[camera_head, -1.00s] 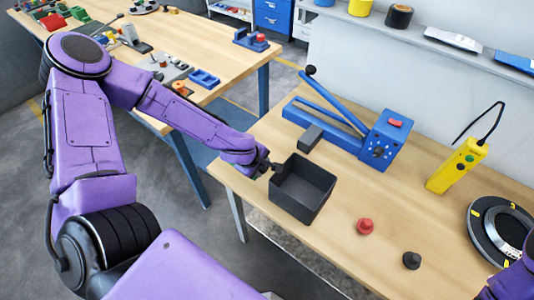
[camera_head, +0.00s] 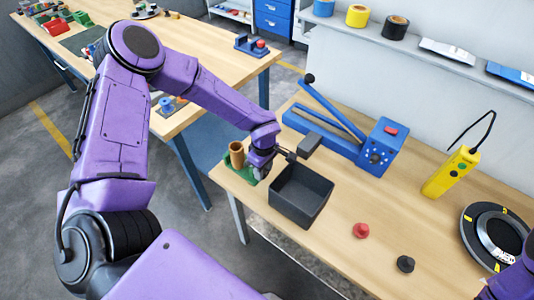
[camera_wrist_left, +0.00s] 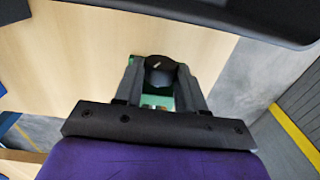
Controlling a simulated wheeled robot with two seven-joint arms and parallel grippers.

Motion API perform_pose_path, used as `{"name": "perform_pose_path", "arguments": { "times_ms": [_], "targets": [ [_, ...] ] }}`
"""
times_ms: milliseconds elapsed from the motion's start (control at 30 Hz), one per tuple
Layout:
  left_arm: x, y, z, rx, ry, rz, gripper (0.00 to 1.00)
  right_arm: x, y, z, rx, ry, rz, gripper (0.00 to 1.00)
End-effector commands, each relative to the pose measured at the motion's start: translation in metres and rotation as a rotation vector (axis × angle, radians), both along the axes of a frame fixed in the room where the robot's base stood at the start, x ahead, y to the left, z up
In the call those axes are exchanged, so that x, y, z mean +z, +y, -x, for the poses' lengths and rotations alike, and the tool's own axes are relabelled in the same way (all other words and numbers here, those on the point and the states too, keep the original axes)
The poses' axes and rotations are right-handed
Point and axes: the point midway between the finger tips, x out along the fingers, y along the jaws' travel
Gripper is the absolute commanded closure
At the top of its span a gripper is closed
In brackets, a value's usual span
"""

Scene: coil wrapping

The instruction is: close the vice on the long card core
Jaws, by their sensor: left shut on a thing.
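The long card core (camera_head: 237,155) is a brown tube standing upright at the green vice (camera_head: 249,176), on the near left corner of the bench. My left gripper (camera_head: 266,160) is just right of the core and partly hides the vice. In the left wrist view, its fingers (camera_wrist_left: 161,74) are shut on a dark round knob (camera_wrist_left: 160,66) with a pale mark. Green vice body shows below the knob. The jaw gap around the core is hidden. My right gripper is out of view; only a purple part of my right arm shows at the lower right.
A dark open bin (camera_head: 300,195) stands close right of the left gripper. A blue lever device (camera_head: 380,145) is behind it. Red (camera_head: 361,230) and black (camera_head: 405,263) knobs lie in front, with clear bench around them. A round turntable (camera_head: 500,235) is at right.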

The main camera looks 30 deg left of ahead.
Motion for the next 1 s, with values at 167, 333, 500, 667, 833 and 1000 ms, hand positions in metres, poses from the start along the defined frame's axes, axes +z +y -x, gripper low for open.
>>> {"name": "perform_pose_path", "arguments": {
  "times_ms": [167,333,500,667,833,1000],
  "targets": [
    [0.0005,-0.0003,-0.0005,-0.002,-0.002,0.000,0.80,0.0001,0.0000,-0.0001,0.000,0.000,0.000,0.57],
    [-0.0017,-0.0001,-0.0053,0.004,0.135,-0.013,0.80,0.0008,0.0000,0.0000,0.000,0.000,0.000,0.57],
    [-0.0028,-0.0006,-0.0085,0.002,0.300,-0.025,0.80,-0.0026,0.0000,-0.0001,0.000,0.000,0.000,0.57],
    [-0.0012,-0.0016,-0.0085,-0.002,0.318,-0.023,0.80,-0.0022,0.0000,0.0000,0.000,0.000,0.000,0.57],
    [-0.0012,-0.0015,-0.0083,-0.002,0.317,-0.024,0.47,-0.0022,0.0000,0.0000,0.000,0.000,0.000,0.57],
    [-0.0012,-0.0009,-0.0080,-0.001,0.317,-0.024,0.47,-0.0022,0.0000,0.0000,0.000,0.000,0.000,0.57]
  ]
}}
